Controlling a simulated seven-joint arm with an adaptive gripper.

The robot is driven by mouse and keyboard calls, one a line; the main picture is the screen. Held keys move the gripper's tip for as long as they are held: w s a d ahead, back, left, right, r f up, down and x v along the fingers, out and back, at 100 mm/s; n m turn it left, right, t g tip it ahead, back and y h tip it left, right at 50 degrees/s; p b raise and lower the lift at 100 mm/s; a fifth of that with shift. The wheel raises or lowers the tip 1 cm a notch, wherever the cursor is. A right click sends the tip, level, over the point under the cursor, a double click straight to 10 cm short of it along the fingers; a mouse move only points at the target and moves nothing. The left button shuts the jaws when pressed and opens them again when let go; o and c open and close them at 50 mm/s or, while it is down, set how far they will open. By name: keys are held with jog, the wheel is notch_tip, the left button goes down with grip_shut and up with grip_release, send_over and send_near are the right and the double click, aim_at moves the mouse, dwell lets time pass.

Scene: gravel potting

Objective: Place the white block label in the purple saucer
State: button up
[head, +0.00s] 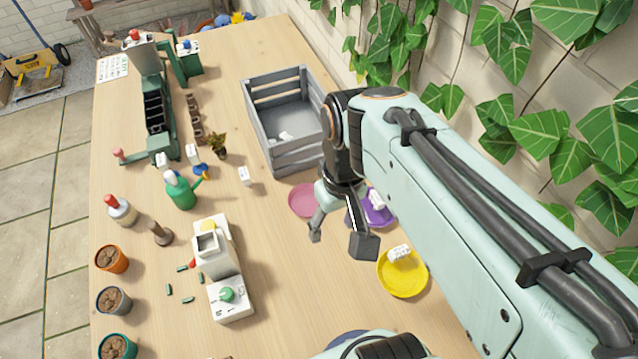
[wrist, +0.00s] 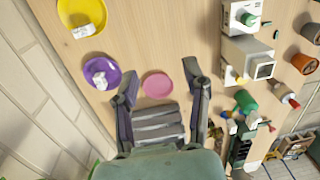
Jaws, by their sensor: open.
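The purple saucer (head: 384,219) is on the table behind my gripper, partly hidden by it in the head view. A white block label (head: 376,198) lies in it; the wrist view shows both the purple saucer (wrist: 108,65) and the white block (wrist: 99,79) in full. My gripper (head: 339,238) is open and empty, above the table beside the purple saucer. In the wrist view, a pink saucer (wrist: 157,86) shows between my fingers (wrist: 161,80). The yellow saucer (head: 404,285) holds another white block (head: 399,253).
A grey crate (head: 283,85) with a white block inside stands beyond the pink saucer. Another white block (head: 244,175) stands mid-table. A white device (head: 229,297), green watering can (head: 181,190) and several pots are left. An ivy-covered wall borders the right.

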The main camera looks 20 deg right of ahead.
jog(key=s+a, duration=0.3)
jog(key=s, duration=0.4)
jog(key=shift+a, duration=0.2)
